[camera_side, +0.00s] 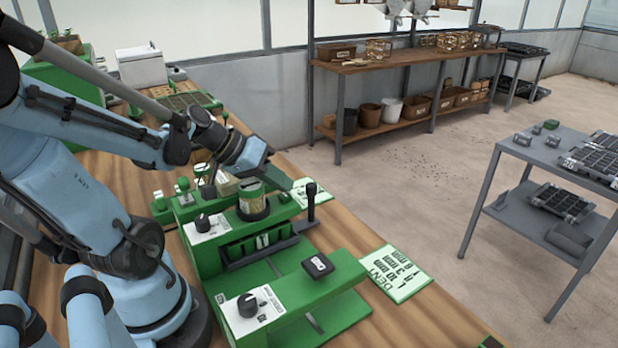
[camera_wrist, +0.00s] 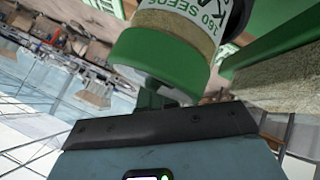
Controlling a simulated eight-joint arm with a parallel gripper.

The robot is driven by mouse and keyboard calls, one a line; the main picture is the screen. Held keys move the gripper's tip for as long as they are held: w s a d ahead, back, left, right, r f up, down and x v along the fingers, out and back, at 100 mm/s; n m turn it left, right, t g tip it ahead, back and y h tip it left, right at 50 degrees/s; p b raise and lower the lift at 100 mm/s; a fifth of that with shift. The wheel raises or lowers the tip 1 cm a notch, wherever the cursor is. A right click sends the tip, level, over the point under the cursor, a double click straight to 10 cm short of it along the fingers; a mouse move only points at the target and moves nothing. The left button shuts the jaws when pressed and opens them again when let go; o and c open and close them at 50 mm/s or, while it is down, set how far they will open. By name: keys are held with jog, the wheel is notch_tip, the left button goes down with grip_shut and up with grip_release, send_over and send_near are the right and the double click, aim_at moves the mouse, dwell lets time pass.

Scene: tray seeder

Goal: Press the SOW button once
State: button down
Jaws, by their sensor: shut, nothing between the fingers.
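The green seeder machine (camera_side: 222,262) stands on the wooden bench. A square black button (camera_side: 317,265) with a small pale label sits on its front crosspiece; the lettering is too small to read surely. My gripper (camera_side: 278,176) is shut and empty, above the machine's rear part and beside the seed jar (camera_side: 253,203), well behind and above the black button. In the wrist view, the shut fingertips (camera_wrist: 155,95) show below the jar's green end (camera_wrist: 155,60). I cannot tell whether they touch it. The button is not seen in the wrist view.
Black knobs on white panels (camera_side: 203,226) (camera_side: 248,304) sit on the machine's left side. An upright black-knobbed lever (camera_side: 311,200) rises right of the jar. A printed card (camera_side: 397,272) lies on the bench at right. The space above the black button is clear.

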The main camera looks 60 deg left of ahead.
aim_at(279, 201)
jog(key=shift+s+d+f, duration=0.15)
jog(key=shift+f, duration=0.55)
dwell(0.5)
jog(key=shift+r, duration=0.15)
jog(key=shift+s+d+r, duration=0.15)
jog(key=shift+s+r, duration=0.05)
jog(key=shift+r, duration=0.55)
jog(key=shift+w+r, duration=0.1)
jog(key=shift+r, duration=2.55)
